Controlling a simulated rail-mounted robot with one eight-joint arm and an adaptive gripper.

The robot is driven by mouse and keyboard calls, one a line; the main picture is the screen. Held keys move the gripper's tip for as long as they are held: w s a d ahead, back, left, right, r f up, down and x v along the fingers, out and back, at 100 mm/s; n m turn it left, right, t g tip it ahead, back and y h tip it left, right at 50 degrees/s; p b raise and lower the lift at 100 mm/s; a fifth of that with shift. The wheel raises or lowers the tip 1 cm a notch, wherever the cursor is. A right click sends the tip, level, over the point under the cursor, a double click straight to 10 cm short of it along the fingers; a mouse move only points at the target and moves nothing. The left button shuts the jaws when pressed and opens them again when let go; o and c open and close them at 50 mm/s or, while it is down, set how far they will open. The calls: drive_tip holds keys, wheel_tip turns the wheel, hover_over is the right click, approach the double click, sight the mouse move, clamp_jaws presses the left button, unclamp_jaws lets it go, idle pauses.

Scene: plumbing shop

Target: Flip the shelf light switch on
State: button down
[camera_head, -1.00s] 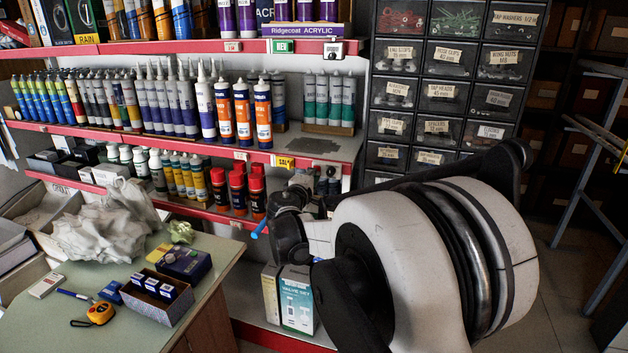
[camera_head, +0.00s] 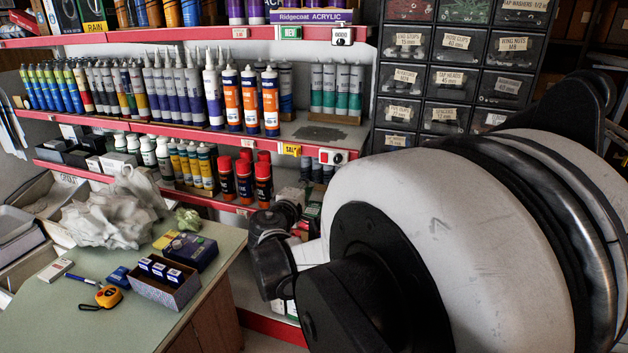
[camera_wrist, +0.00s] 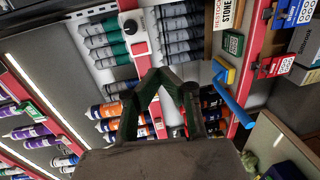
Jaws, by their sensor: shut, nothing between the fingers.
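A small white switch box with a red part (camera_head: 333,156) sits on the red front edge of the middle shelf. In the wrist view a white plate with a dark round part (camera_wrist: 130,25) on the shelf edge looks like the same box, beyond my fingers and a little left. My gripper (camera_wrist: 172,80) is shut and empty, pointing at the shelf front, apart from the box as far as I can tell. In the head view my arm hides most of the gripper. I cannot tell the switch's position.
Another white box with a dark knob (camera_head: 342,36) is on the upper shelf edge. Orange-and-white tubes (camera_head: 250,100) and red-capped cans (camera_head: 245,178) crowd the shelves. In the wrist view a blue-handled thing (camera_wrist: 235,106) sticks out right of my fingers. A counter (camera_head: 110,315) stands front left.

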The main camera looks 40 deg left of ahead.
drive_tip(key=shift+s+d+f, duration=0.1)
drive_tip(key=shift+s+d, duration=0.05)
drive_tip(key=shift+s, duration=0.3)
drive_tip(key=shift+s+d+f, duration=0.1)
drive_tip(key=shift+s+d, duration=0.05)
drive_tip(key=shift+s, duration=0.25)
